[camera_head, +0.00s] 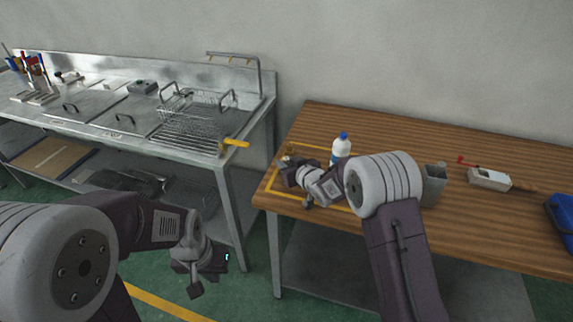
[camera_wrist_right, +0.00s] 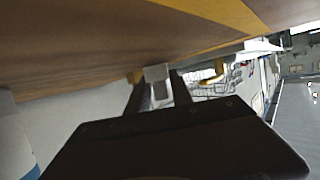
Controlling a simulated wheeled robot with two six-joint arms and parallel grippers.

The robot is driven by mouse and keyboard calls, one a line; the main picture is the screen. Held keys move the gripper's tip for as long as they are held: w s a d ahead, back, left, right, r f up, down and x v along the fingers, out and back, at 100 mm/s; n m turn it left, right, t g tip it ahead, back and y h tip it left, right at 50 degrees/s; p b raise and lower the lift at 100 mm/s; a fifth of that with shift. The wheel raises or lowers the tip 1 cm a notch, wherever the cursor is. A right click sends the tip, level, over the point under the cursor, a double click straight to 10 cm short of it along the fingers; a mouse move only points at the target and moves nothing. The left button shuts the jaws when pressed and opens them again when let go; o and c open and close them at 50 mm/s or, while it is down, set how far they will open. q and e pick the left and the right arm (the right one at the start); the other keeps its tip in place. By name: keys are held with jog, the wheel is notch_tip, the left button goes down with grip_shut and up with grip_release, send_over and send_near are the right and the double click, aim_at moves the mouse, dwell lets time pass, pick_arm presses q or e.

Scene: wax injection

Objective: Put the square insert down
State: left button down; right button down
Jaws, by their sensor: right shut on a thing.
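My right gripper (camera_head: 289,166) is over the left end of the wooden table, inside the yellow-outlined area. In the right wrist view the gripper (camera_wrist_right: 158,90) is shut on a small grey block, which I take to be the square insert (camera_wrist_right: 157,72). It sits between the fingertips close to the tabletop; I cannot tell whether it touches the wood. In the head view the insert cannot be made out clearly at the gripper. My left gripper (camera_head: 203,268) hangs low over the green floor, away from the table; its jaws are too dark to read.
A white bottle with a blue cap (camera_head: 341,150) stands just right of my right gripper. A grey container (camera_head: 434,185), a pale tool (camera_head: 489,179) and a blue case (camera_head: 562,213) are further right. A metal bench with a wire basket (camera_head: 197,112) stands at left.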

jog(key=shift+s+f, duration=0.3)
jog(key=shift+f, duration=0.4)
jog(key=c, duration=1.1)
grip_release()
jog(key=shift+f, duration=0.15)
jog(key=shift+r, duration=0.2)
jog(key=shift+w+r+p, duration=0.1)
jog(key=shift+r+p, duration=0.4)
jog(key=shift+p, duration=0.05)
jog(key=v, duration=1.1)
jog(key=shift+d+r, duration=0.25)
jog(key=shift+r, duration=0.15)
